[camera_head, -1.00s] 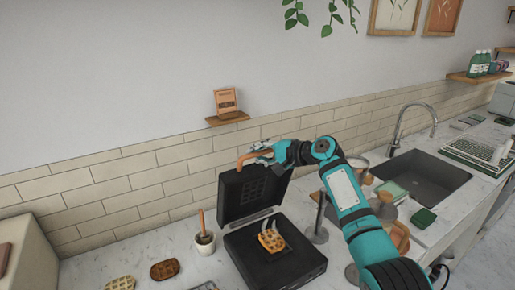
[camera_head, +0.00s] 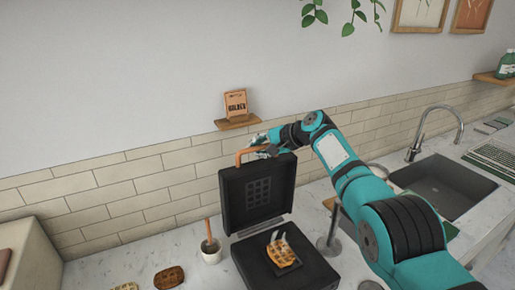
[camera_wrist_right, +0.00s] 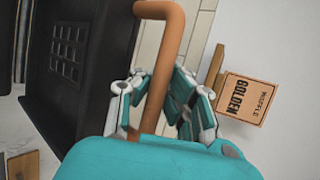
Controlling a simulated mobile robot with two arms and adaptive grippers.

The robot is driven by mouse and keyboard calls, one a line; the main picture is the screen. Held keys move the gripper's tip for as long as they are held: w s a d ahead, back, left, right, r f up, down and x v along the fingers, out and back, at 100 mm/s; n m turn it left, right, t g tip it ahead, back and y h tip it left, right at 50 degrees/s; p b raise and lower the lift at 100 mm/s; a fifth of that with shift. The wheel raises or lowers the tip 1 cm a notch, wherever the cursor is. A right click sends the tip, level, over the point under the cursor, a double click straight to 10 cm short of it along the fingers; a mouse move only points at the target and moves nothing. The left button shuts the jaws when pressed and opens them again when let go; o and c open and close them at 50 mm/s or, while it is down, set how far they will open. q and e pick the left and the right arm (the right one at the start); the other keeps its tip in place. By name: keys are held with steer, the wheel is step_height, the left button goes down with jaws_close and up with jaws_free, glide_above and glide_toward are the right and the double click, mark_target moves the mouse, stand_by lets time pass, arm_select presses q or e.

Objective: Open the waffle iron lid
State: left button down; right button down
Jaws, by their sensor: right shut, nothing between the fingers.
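The black waffle iron stands on the counter with its lid (camera_head: 232,197) raised to about upright. Its base (camera_head: 318,274) lies flat, with a golden waffle (camera_head: 283,254) on it and pale prongs rising there. The orange handle (camera_head: 247,152) is on the lid's top edge. My right gripper (camera_head: 264,148) is at the handle. In the right wrist view, the handle (camera_wrist_right: 166,70) runs up between the finger linkages (camera_wrist_right: 158,102), and the lid (camera_wrist_right: 75,60) is to the left. The gripper is shut without a grip on the handle. My left gripper is out of view.
A small shelf (camera_head: 238,122) with a box labelled GOLDEN (camera_head: 236,103) is on the wall above. A cup with a wooden-handled tool (camera_head: 211,252) stands left of the iron. Waffles (camera_head: 169,277) lie at the lower left. A sink (camera_head: 447,187) is at the right.

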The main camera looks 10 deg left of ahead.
steer(key=shift+a+r, duration=0.2)
steer(key=shift+r, duration=0.15)
